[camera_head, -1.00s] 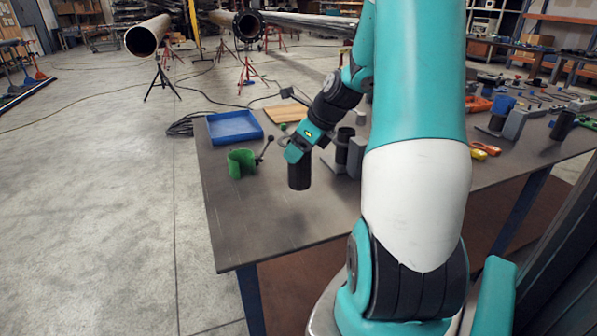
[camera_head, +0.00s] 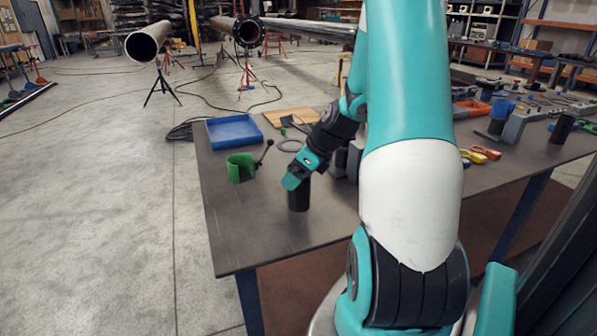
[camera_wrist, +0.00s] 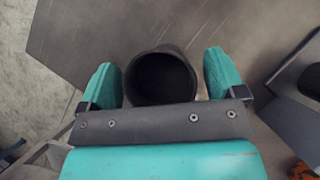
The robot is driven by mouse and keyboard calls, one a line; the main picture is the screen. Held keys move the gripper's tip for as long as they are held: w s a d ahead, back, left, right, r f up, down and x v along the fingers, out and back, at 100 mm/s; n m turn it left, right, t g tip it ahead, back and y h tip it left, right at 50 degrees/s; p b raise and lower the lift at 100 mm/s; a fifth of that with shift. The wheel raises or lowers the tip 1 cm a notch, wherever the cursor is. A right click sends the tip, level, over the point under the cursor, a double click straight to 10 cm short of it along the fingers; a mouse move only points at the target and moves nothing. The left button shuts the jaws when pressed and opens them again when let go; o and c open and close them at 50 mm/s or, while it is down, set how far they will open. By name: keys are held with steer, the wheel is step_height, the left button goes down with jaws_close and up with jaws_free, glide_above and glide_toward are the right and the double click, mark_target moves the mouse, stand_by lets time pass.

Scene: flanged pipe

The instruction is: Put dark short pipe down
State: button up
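The dark short pipe (camera_head: 299,197) stands upright on the near left part of the table (camera_head: 250,240), its base seeming to rest on the top. My gripper (camera_head: 293,180) is at the pipe's upper end, reaching down from behind. In the wrist view the pipe's round open mouth (camera_wrist: 160,78) lies between the two teal fingers of my gripper (camera_wrist: 163,80). A narrow gap shows between each finger and the pipe wall, so the fingers look open around it.
A green curved holder (camera_head: 240,168) stands left of the pipe, with a blue tray (camera_head: 234,130) behind it. A wooden board (camera_head: 291,117) lies at the back. Orange-handled tools (camera_head: 486,153) lie to the right. The table's front left is clear.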

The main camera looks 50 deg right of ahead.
steer(key=shift+r, duration=0.1)
steer(key=p+v, duration=0.1)
steer(key=v, duration=1.1)
steer(key=w+a+r+n+g+y, duration=0.1)
steer(key=w+a+n, duration=0.1)
steer(key=a+n, duration=0.8)
steer(key=w+a+r+n+g+y, duration=0.2)
steer(key=a+n, duration=0.5)
steer(key=a, duration=0.4)
steer(key=s+a+n+g, duration=0.1)
steer(key=s+a+n, duration=0.5)
steer(key=a+n, duration=0.3)
steer(key=s+a+n+g, duration=0.2)
steer(key=s+a+n, duration=0.5)
steer(key=n, duration=0.7)
steer(key=a, duration=0.2)
steer(key=shift+a+r, duration=0.25)
steer(key=shift+a, duration=0.15)
